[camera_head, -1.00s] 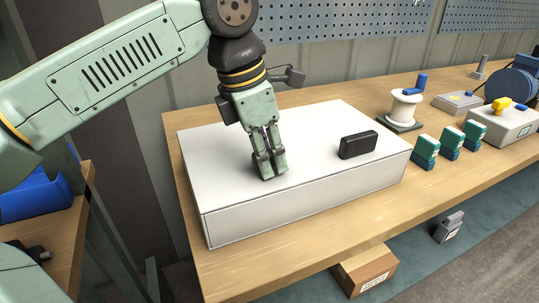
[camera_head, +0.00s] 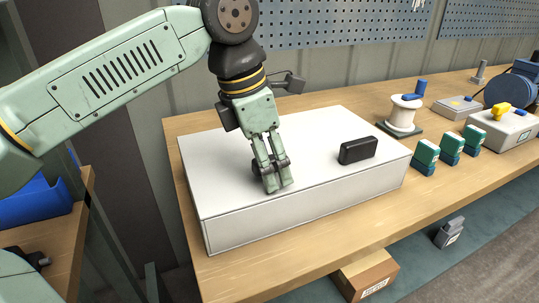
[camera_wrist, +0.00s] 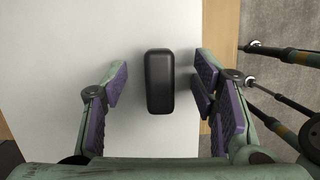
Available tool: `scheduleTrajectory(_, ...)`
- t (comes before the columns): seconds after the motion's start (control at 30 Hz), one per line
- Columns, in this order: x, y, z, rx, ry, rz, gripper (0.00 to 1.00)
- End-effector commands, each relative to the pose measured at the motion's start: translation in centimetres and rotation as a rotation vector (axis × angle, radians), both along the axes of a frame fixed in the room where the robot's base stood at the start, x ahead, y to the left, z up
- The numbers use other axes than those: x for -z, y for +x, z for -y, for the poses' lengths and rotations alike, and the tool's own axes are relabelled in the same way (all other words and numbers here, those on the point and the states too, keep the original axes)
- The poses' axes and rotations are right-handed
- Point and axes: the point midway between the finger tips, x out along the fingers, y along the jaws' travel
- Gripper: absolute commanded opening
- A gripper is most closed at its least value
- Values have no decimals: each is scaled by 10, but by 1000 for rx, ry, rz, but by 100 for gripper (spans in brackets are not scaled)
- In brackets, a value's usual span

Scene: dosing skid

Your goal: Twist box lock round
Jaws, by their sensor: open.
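A white box (camera_head: 228,165) lies on the wooden bench. A black oblong block with rounded edges, seemingly the lock (camera_head: 357,150), stands on the right part of its top. My gripper (camera_head: 270,182) is over the box's top, left of the lock and apart from it. The wrist view shows the lock (camera_wrist: 159,82) upper middle, its long side running up the picture. The open fingers of my gripper (camera_wrist: 160,100) lie either side of it in that picture, with nothing between them touching. Whether the fingertips touch the box top I cannot tell.
Several green-and-white small blocks (camera_head: 451,148) stand right of the box. Behind them are a white spool (camera_head: 403,112) and a grey case with a yellow part (camera_head: 506,128). A cardboard box (camera_head: 366,276) is below the bench's front edge. The box top around the lock is clear.

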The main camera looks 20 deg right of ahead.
Motion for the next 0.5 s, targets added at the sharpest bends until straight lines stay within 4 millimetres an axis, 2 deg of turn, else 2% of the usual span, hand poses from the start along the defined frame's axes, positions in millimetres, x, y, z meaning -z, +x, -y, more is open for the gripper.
scheduleTrajectory(0.17, -11, 0, 0, 0, 0, 0, 53)
scheduleTrajectory(0.5, -46, 0, 0, 1, -1, 0, 53)
